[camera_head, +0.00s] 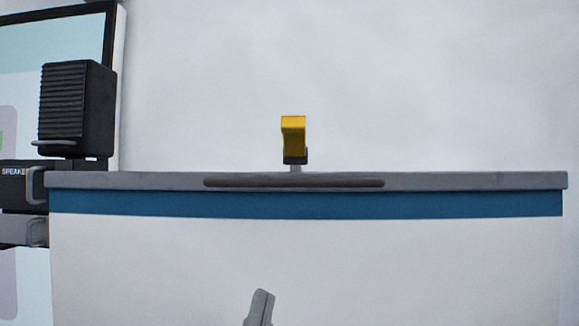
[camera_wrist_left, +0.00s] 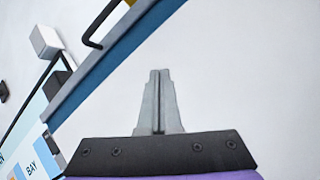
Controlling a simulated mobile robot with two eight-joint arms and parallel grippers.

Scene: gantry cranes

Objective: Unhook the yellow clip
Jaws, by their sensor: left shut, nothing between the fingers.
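The yellow clip (camera_head: 293,136) stands on a short grey post at the top of the grey rail, near the middle of the head view. A small part of something yellow shows at the top edge of the left wrist view (camera_wrist_left: 130,2). My left gripper (camera_head: 264,293) shows only as a grey fingertip at the bottom of the head view, well below the clip and the rail. In the left wrist view my left gripper (camera_wrist_left: 159,72) is shut, its fingers together with nothing between them. My right gripper is in neither view.
A grey rail (camera_head: 470,181) with a dark bar on its front and a blue band (camera_head: 300,204) below it spans the head view above a white panel. A black speaker box (camera_head: 77,110) stands at the left, in front of a dark-framed board.

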